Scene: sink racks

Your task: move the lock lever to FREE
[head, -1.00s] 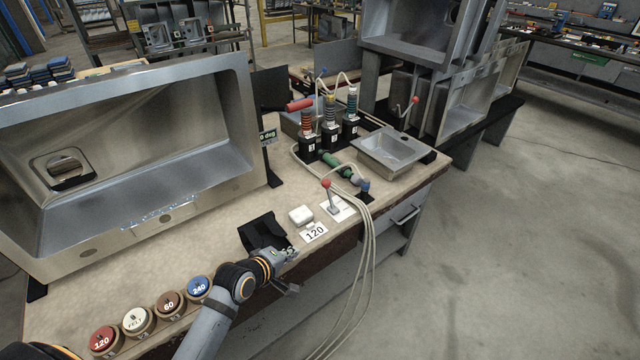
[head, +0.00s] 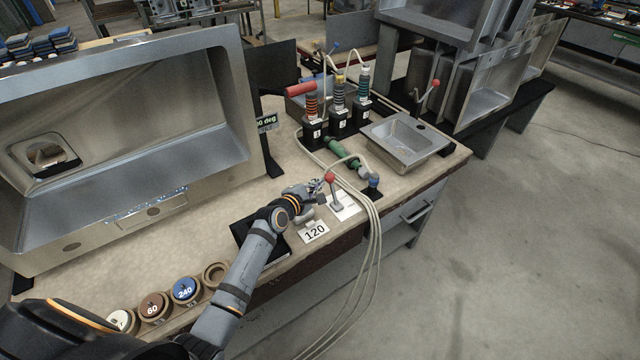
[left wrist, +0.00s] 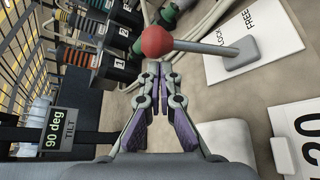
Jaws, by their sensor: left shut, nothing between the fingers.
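The lock lever has a red ball knob (head: 329,178) on a grey stem, rising from a white plate (head: 346,206) near the bench's front edge. In the left wrist view the knob (left wrist: 157,41) is just beyond my fingertips, and the plate (left wrist: 285,50) reads LOCK and FREE. The LOCK word lies close beside the stem; which mark the lever is set to I cannot tell. My left gripper (head: 318,186) is shut and empty, its tips (left wrist: 160,68) close beside the knob. Whether they touch is unclear. My right gripper is out of view.
A 120 card (head: 314,232) and a black pad (head: 248,235) lie near my left arm. Pale hoses (head: 375,245) hang over the edge right of the lever. A large steel sink (head: 190,160) fills the left.

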